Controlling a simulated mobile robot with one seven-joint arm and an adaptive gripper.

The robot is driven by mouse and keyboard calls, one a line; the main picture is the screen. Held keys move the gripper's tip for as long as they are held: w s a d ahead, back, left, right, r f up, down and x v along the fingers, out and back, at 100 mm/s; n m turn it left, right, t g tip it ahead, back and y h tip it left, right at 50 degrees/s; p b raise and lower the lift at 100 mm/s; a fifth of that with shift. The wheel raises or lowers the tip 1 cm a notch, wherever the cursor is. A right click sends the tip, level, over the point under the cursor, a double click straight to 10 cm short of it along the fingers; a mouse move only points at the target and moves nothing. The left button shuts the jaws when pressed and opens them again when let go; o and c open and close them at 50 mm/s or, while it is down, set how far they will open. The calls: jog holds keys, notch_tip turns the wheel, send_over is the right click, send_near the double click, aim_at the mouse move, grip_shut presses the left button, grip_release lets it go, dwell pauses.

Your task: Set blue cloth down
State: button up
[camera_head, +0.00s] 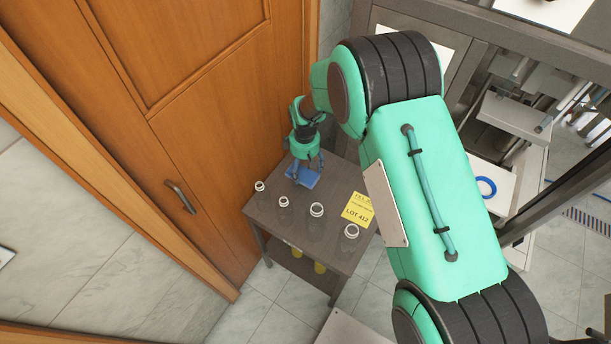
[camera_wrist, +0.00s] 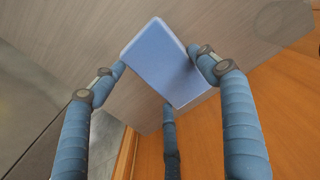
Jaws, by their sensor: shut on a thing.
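The blue cloth (camera_head: 304,178) is a small folded block near the back of a small dark grey-brown table (camera_head: 291,223). In the wrist view the cloth (camera_wrist: 165,62) sits between my gripper's fingers, with two fingertips at its sides and a third finger at its lower edge. My gripper (camera_head: 305,164) points down at the table and is shut on the cloth. I cannot tell whether the cloth touches the tabletop or is just above it.
Several clear jars with white rims, one at the front (camera_head: 350,231), stand along the table's left and front edges. A yellow sign (camera_head: 358,210) reading LOT 412 is at the table's right. A wooden door (camera_head: 190,130) stands close behind. Yellow items sit on the lower shelf.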

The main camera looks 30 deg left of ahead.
aim_at(305, 170)
jog(key=shift+f, duration=0.2)
jog(key=shift+f, duration=1.8)
jog(key=shift+f+b, duration=0.15)
jog(key=shift+b, duration=0.15)
jog(key=o, duration=1.1)
notch_tip(305, 170, up, 12)
jog(key=shift+r+p, duration=0.15)
jog(key=shift+p, duration=0.55)
